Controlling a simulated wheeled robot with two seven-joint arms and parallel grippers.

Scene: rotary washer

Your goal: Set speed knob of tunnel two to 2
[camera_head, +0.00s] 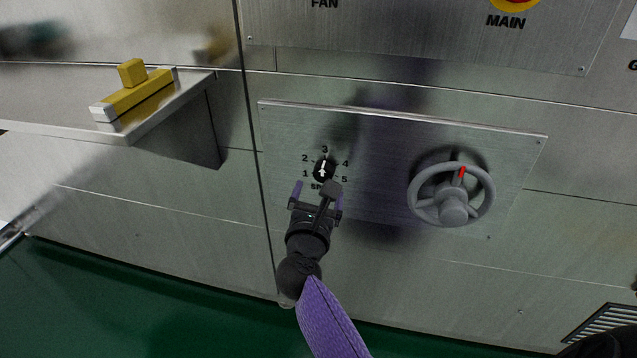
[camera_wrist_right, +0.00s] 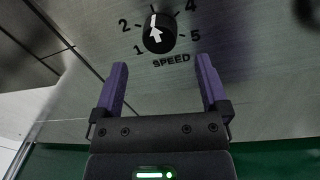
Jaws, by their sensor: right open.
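The speed knob (camera_head: 324,170) is a small black dial on a steel panel, ringed by the numbers 1 to 5. Its white pointer mark stands nearly upright, in line with the 3 in the head view. The knob also shows in the right wrist view (camera_wrist_right: 159,34), above the word SPEED; the 3 is cut off there. My right gripper (camera_head: 315,188) is open and empty, just below the knob. In the right wrist view its two purple fingers (camera_wrist_right: 162,62) are spread wide, with the knob beyond their tips and apparently not touched. My left gripper is not in view.
A grey handwheel (camera_head: 453,210) with a red mark sticks out of the same panel (camera_head: 385,140) to the right. A metal shelf (camera_head: 165,118) with a yellow block (camera_head: 138,95) juts out at the left. A red and yellow MAIN button (camera_head: 514,3) is at the top.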

